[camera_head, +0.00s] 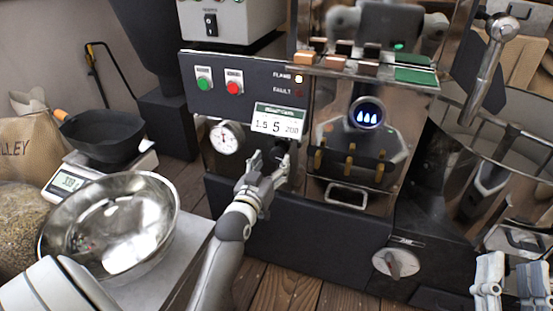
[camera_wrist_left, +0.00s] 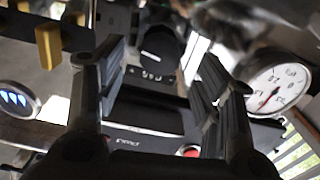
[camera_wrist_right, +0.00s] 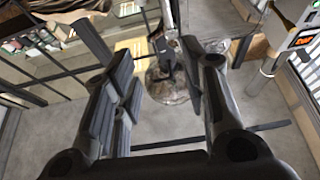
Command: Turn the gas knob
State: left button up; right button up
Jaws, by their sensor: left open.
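The gas knob (camera_wrist_left: 160,45) is a round black knob on the roaster's front panel, seen between my left fingers in the left wrist view. In the head view it is mostly hidden behind my left gripper (camera_head: 270,163), just below the label with "1.5 5 200". My left gripper (camera_wrist_left: 162,58) is open, with a finger on either side of the knob; I see gaps and cannot tell contact. My right gripper (camera_head: 510,272) is at the lower right in the head view. In the right wrist view my right gripper (camera_wrist_right: 158,62) is open and empty.
A round gauge (camera_head: 226,138) sits left of the knob; it also shows in the left wrist view (camera_wrist_left: 277,88). Green (camera_head: 204,85) and red (camera_head: 234,88) buttons are above. A steel bowl (camera_head: 150,215) stands at the left. A grey dial (camera_head: 396,263) is lower right.

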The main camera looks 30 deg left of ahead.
aim_at(276, 157)
pick_arm(q)
jog(key=x, duration=0.3)
jog(key=shift+b, duration=0.35)
jog(key=shift+w+a, duration=0.1)
jog(key=shift+w, duration=0.4)
pick_arm(e)
jog(key=shift+s+d+r+t+y, duration=0.1)
jog(key=shift+s+r+t+y, duration=0.05)
jog(key=shift+s+r+t, duration=0.45)
jog(key=shift+s+a+r+t+y, duration=0.1)
jog(key=shift+s+r+t, duration=0.3)
jog(key=shift+r, duration=0.4)
jog(key=shift+s+d+r+t+y, duration=0.15)
jog(key=shift+s+r+t, duration=0.25)
jog(key=shift+r+t, duration=0.25)
